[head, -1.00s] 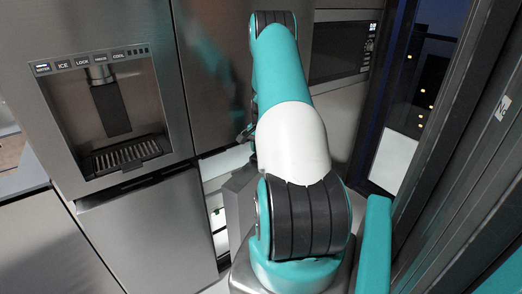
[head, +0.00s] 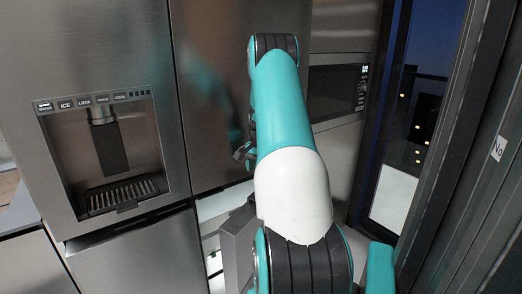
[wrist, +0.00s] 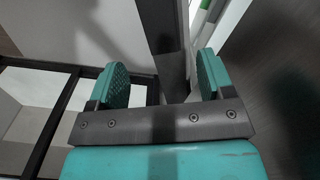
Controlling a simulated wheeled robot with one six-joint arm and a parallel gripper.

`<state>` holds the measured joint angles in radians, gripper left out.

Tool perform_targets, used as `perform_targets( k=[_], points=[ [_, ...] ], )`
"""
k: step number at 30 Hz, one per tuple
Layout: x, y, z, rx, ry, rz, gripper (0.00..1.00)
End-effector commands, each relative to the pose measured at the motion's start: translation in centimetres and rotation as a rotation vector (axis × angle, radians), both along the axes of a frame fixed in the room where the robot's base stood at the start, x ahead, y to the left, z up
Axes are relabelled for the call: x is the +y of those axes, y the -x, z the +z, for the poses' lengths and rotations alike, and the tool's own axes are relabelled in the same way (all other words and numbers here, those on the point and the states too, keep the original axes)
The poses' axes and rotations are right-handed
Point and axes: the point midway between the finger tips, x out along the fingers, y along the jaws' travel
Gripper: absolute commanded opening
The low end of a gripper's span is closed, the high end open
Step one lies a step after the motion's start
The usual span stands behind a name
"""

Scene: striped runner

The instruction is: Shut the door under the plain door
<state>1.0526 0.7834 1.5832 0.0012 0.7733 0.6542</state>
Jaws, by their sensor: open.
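The plain door (head: 225,80) is the upper right steel door of the fridge, and it looks shut. Under it the compartment is open, with pale shelves (head: 212,225) showing. A grey slab (head: 238,245) standing out beside that opening looks like the open lower door; my arm hides much of it. My gripper (head: 243,152) is in front of the plain door's lower part in the head view. In the wrist view its two teal fingers (wrist: 164,80) are apart, with a dark grey upright edge (wrist: 163,35) showing between them; I cannot tell whether they touch it.
The left fridge door has a water dispenser (head: 110,150), with another steel door (head: 145,260) below it. A microwave (head: 337,90) is built in at the right. A dark-framed window (head: 420,120) stands close on the right. Dark floor (wrist: 275,90) shows in the wrist view.

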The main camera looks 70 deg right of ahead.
Motion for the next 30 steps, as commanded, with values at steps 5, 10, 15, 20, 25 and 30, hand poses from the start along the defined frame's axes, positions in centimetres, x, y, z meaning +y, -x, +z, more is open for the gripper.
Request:
perform_targets(
  k=[5, 10, 15, 20, 25, 30],
  points=[
    [-0.1, 0.0, 4.5, -0.002, 0.005, -0.001, 0.74],
    [-0.1, 0.1, 7.6, -0.001, 0.003, -0.002, 0.74],
    [-0.1, 0.1, 9.1, 0.0, 0.002, -0.002, 0.74],
    [0.0, 0.1, 9.4, 0.0, 0.001, -0.002, 0.74],
    [0.0, 0.1, 9.3, 0.0, 0.001, -0.002, 0.7],
    [2.9, -2.5, 10.3, -0.014, 0.003, 0.11, 0.31]
  ],
)
